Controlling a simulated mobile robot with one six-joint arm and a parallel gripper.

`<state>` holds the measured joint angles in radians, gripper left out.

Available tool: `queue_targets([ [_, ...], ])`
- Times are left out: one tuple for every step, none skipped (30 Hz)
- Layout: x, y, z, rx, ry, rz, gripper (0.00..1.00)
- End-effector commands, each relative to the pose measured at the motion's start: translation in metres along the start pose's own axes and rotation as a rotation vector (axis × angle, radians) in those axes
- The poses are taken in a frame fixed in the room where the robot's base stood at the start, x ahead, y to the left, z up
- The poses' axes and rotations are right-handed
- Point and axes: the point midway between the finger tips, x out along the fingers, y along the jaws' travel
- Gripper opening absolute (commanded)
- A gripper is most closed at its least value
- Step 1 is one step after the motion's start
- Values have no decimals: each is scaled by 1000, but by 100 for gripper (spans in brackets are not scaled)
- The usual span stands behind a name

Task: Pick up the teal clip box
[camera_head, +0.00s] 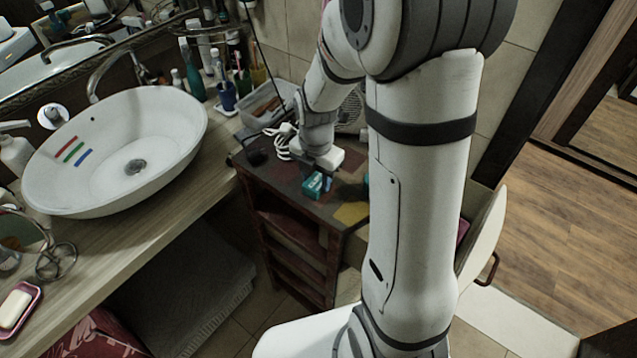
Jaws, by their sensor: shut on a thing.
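A small teal clip box (313,186) is at the top of the dark wooden cabinet (290,196), near its front edge. My gripper (323,178) reaches down over the cabinet top from above and is shut on the teal clip box. The fingers are small and partly hidden in this view. I cannot tell whether the box still touches the cabinet top. Another small teal thing (366,184) shows just right of my gripper, partly hidden behind my arm.
A vessel basin (115,150) stands on the wooden counter (110,262) at left. A yellow patch (351,213) shows on the cabinet's front right. Open wooden floor (555,235) lies at right.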

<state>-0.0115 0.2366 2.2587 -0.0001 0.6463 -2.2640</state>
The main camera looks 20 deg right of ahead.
Motion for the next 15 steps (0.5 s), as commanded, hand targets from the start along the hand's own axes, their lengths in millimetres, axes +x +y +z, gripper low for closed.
queue_targets([
  [0,0,0,0,0,0,19],
  [0,0,0,0,0,0,17],
  [0,0,0,0,0,0,15],
  [0,0,0,0,0,0,15],
  [0,0,0,0,0,0,15],
  [0,0,0,0,0,0,15],
  [0,0,0,1,0,0,15],
  [0,0,0,1,0,0,15],
  [-1,0,0,1,0,1,15],
  [-2,0,0,1,-1,1,15],
  [-4,0,1,1,-1,2,15],
  [-7,0,1,1,-2,2,15],
  [-10,0,1,1,-2,2,15],
  [-15,1,1,1,-3,4,15],
  [-22,1,1,1,-4,5,15],
])
